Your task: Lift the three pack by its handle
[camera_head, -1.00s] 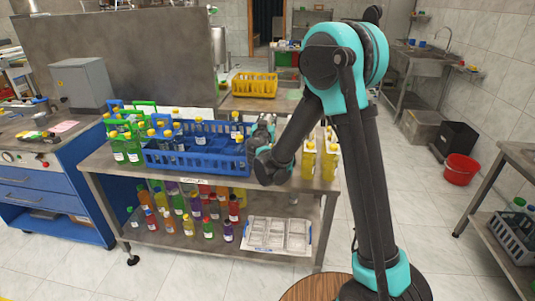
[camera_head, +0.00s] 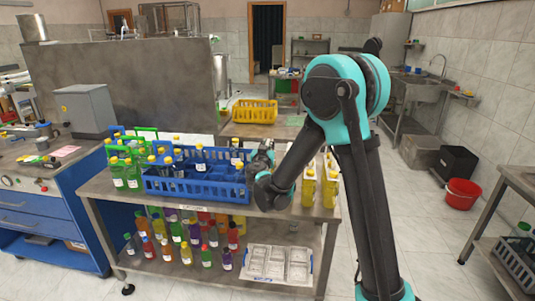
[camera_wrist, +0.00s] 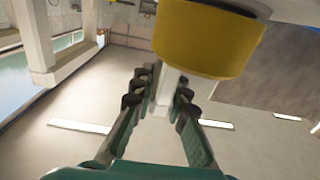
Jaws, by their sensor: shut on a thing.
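In the wrist view, my gripper (camera_wrist: 163,84) has its dark pads closed around a narrow pale strip (camera_wrist: 167,94), which I take to be the three pack's handle. A large yellow cap (camera_wrist: 208,38) fills the top of that view, just beyond the fingers. In the head view my gripper (camera_head: 264,158) is at the right end of the blue crate (camera_head: 200,188), above the bench top. My forearm hides much of that spot. I cannot make out the pack's body or whether it is clear of the bench.
Yellow bottles (camera_head: 309,188) stand at the bench's right end, close to my forearm. Green carriers (camera_head: 118,172) with bottles stand left of the crate. The lower shelf holds several coloured bottles and a pale tray (camera_head: 278,263). A yellow crate (camera_head: 254,112) sits behind.

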